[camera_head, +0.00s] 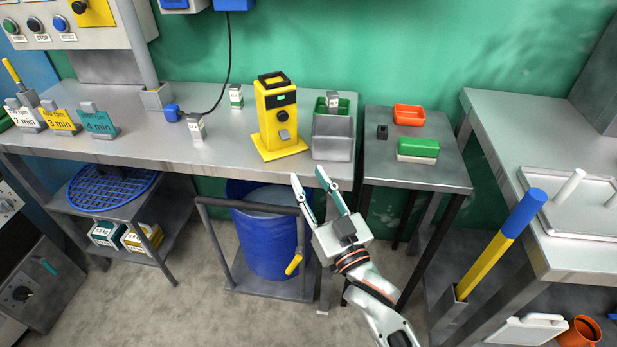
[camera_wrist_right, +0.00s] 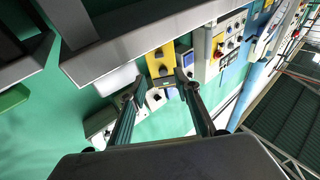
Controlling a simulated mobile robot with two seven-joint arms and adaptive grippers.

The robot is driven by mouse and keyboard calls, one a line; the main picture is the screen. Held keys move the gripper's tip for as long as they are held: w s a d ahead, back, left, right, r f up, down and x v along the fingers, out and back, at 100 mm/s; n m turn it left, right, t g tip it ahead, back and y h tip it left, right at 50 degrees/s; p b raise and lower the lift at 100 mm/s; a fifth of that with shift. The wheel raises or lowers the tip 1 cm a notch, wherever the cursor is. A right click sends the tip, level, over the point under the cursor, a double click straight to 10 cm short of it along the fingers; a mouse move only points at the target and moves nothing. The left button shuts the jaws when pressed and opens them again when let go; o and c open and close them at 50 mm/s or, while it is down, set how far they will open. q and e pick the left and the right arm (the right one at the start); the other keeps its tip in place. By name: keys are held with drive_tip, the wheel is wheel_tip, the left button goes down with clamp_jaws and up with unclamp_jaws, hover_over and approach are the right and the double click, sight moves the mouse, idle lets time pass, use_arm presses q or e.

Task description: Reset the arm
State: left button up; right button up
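My right gripper (camera_head: 312,195) is in front of the long metal table's front edge, in the lower middle of the head view. Its two fingers are spread apart with nothing between them. In the right wrist view the fingers (camera_wrist_right: 160,92) also stand apart and empty, with the wall and equipment beyond. My right arm comes in from the bottom of the head view. My left gripper does not show in either view.
The long table (camera_head: 210,150) holds a yellow device (camera_head: 280,112) and a grey bin (camera_head: 333,138). A small side table (camera_head: 440,177) carries an orange tray (camera_head: 408,115) and a green-topped block (camera_head: 418,148).

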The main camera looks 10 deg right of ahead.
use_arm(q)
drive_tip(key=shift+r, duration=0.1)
use_arm(e)
drive_tip(key=shift+f, duration=0.1)
